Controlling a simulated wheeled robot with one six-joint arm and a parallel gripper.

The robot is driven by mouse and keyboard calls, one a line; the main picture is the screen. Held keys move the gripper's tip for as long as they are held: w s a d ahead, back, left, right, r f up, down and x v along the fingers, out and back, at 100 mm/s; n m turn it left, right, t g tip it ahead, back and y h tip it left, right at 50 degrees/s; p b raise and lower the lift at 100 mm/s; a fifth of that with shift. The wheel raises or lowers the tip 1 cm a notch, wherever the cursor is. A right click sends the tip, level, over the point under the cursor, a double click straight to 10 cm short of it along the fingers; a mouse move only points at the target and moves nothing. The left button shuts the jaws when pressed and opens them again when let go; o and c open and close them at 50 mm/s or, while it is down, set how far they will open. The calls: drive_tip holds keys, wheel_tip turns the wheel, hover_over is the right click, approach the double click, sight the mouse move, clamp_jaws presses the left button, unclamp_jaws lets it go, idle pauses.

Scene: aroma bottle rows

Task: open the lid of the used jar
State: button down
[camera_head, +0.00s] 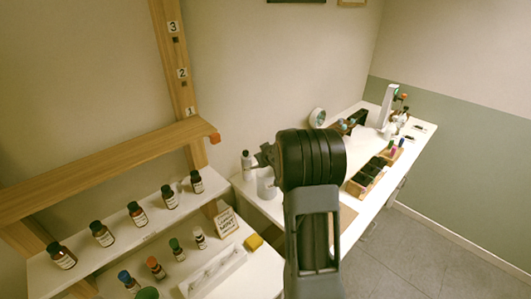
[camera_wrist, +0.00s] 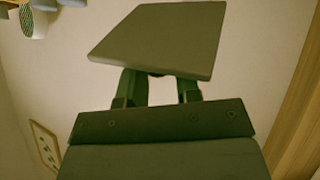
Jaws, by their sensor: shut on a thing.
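A pale whitish jar (camera_head: 266,187), which looks like the used jar, stands on the white counter at the middle of the head view. My gripper (camera_head: 262,159) is at the top of this jar, with its dark jaws coming in from the right. The jaws look shut on the jar's lid, but the lid itself is mostly hidden by them. In the wrist view my gripper (camera_wrist: 158,85) shows as two dark green links with a flat grey-green slab beyond. I cannot tell there what lies between the jaws, and the jar cannot be made out.
A pale bottle (camera_head: 247,165) stands close left of the jar. A shelf (camera_head: 110,262) with several dark bottles is at left, under a wooden beam (camera_head: 100,172). A small sign (camera_head: 226,222) and yellow block (camera_head: 254,242) lie nearby. A wooden box (camera_head: 367,178) of black items is right.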

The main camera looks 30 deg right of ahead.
drive_tip(key=c, duration=0.9)
unclamp_jaws()
drive_tip(key=shift+o, duration=0.2)
drive_tip(key=shift+s+r, duration=0.2)
drive_tip(key=shift+s, duration=0.05)
drive_tip(key=v, duration=1.3)
drive_tip(key=shift+p, duration=0.4)
drive_tip(key=shift+s, duration=0.1)
